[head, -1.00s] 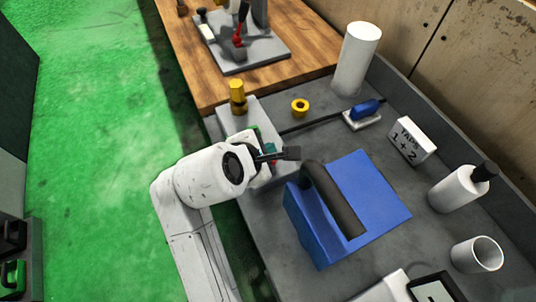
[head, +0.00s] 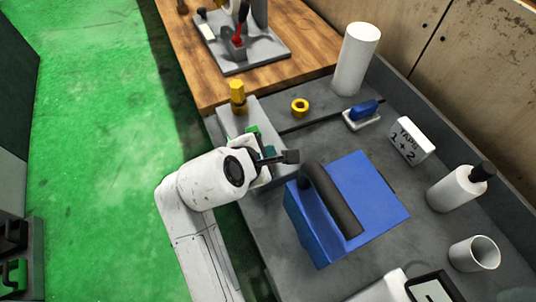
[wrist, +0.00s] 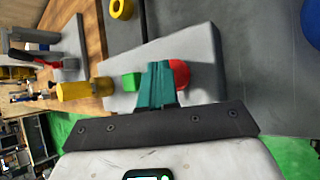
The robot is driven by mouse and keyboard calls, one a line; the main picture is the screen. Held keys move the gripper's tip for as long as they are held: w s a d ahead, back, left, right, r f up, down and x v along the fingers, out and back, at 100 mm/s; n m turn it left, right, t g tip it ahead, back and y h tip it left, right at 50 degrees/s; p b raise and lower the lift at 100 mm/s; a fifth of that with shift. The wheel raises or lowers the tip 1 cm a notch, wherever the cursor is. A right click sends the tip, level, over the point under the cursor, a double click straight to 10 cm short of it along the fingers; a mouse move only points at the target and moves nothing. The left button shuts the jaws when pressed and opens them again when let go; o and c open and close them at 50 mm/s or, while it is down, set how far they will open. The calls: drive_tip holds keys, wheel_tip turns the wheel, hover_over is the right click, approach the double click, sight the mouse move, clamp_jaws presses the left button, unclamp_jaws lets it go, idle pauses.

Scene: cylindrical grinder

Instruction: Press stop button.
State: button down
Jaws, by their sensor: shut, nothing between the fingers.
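The stop button, a round red button (wrist: 180,73), sits on a grey control box (wrist: 205,60) in the wrist view. My gripper (wrist: 158,66) is shut and empty, its teal fingers in front of the box. The fingertips overlap the left edge of the red button in the picture; I cannot tell whether they touch it. A green button (wrist: 131,81) is left of the fingers. In the head view, the grey box (head: 233,121) stands beyond my wrist, and the red button is hidden there.
A yellow-topped knob (head: 237,92) rises from the box's far end. A blue case (head: 365,190) with a dark handle stands close to the right of my gripper. A yellow ring (head: 300,107) and a white cylinder (head: 356,60) are further back. Green floor is clear at left.

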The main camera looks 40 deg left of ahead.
drive_tip(key=shift+f, duration=0.6)
idle(0.6)
drive_tip(key=shift+r, duration=0.1)
drive_tip(key=shift+r+p, duration=0.95)
drive_tip(key=shift+p, duration=0.4)
wheel_tip(320, 180, up, 5)
drive_tip(key=p, duration=0.6)
drive_tip(key=shift+s, duration=0.1)
idle(0.3)
